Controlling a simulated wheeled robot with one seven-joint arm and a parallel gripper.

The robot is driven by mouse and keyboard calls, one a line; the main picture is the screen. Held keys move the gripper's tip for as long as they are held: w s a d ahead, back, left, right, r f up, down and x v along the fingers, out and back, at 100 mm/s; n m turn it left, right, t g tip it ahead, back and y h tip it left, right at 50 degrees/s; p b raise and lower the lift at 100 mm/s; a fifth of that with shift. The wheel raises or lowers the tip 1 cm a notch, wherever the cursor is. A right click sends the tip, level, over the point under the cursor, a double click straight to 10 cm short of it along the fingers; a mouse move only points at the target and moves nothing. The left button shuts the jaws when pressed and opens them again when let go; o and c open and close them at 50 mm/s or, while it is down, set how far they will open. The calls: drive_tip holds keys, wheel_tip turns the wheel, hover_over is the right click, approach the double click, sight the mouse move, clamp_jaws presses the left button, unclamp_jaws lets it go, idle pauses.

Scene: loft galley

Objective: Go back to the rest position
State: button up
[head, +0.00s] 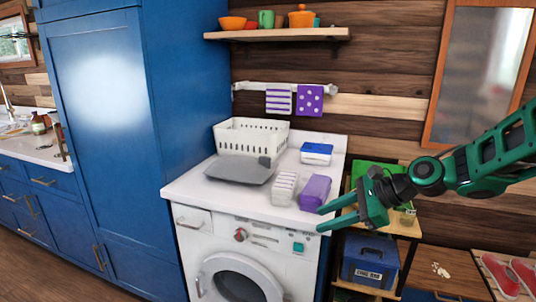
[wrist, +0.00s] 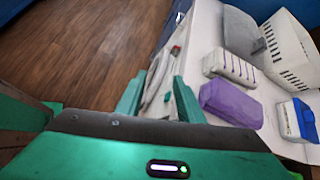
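My gripper (head: 325,217) is at the end of the green arm, in front of the shelf to the right of the washer counter. Its two fingers are spread apart with nothing between them. In the wrist view my gripper (wrist: 158,98) also shows open and empty, with the counter's front edge and the floor beyond it. The gripper is close to a purple bundle (head: 315,192) on the counter but appears apart from it.
A white counter (head: 188,188) over a washer (head: 235,262) carries a white basket (head: 250,136), a grey flat piece (head: 238,171), a striped bundle (head: 285,187) and a blue-white box (head: 316,153). A shelf with a blue bin (head: 369,262) stands at right.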

drive_tip(key=s+d+f+n+g+h, duration=0.1)
drive_tip(key=s+d+f+n+h, duration=0.15)
drive_tip(key=s+d, duration=0.45)
drive_tip(key=s+d+f+n+h, duration=0.2)
drive_tip(key=s+d+n+h, duration=0.2)
drive_tip(key=d, duration=0.5)
drive_tip(key=s+d+n+g+h, duration=0.1)
drive_tip(key=s+d, duration=0.3)
drive_tip(key=s, duration=0.5)
drive_tip(key=s+d+n+g+h, duration=0.1)
drive_tip(key=s+d+n, duration=0.3)
drive_tip(key=s, duration=0.6)
drive_tip(key=shift+d+r+n+g+h, duration=0.35)
drive_tip(key=shift+d+g, duration=0.3)
drive_tip(key=shift+g, duration=0.15)
drive_tip(key=shift+w+f, duration=0.25)
drive_tip(key=shift+w, duration=0.25)
